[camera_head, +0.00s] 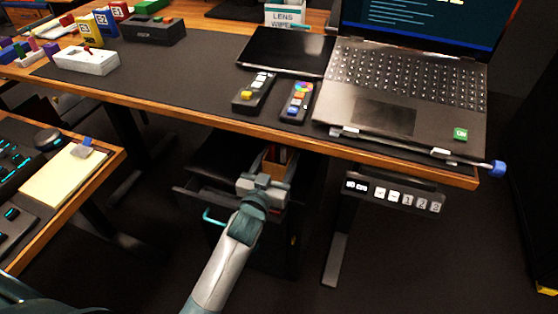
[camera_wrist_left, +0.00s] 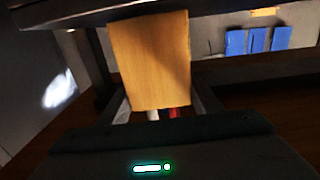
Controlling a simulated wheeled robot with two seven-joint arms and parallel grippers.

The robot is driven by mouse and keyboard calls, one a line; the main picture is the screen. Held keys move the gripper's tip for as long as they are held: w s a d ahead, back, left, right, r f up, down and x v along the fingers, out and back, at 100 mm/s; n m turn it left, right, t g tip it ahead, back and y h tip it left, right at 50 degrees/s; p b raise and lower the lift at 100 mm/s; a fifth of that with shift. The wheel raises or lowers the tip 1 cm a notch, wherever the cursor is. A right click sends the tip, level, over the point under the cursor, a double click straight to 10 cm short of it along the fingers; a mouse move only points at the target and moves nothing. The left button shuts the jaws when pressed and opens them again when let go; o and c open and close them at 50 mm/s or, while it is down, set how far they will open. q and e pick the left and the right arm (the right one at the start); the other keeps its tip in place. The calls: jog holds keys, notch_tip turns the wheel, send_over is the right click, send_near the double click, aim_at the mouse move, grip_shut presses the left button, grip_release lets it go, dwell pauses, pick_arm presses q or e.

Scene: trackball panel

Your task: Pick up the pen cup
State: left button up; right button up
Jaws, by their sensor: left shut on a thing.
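The pen cup (camera_head: 271,168) is a wood-coloured holder with pens showing in it, below the desk's front edge in the head view. In the left wrist view the cup (camera_wrist_left: 150,55) is a plain tan face between the fingers, with white and red pen parts at its lower edge. My left gripper (camera_head: 268,178) is shut on the cup. The gripper's body hides part of the cup in the head view. Whether the cup touches a surface beneath it cannot be told. My right gripper is not in view.
A dark drawer unit with a cyan handle (camera_head: 214,216) is around the gripper, under the desk (camera_head: 200,107). A control panel (camera_head: 393,193) hangs under the desk edge to the right. A laptop (camera_head: 400,95) and two remotes stand above. A lower side desk is at left.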

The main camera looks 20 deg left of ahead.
pick_arm(q)
jog(key=shift+r, duration=0.85)
jog(key=s+r, duration=0.1)
jog(key=s, duration=1.7)
jog(key=shift+a+r, duration=0.15)
jog(key=shift+a, duration=0.15)
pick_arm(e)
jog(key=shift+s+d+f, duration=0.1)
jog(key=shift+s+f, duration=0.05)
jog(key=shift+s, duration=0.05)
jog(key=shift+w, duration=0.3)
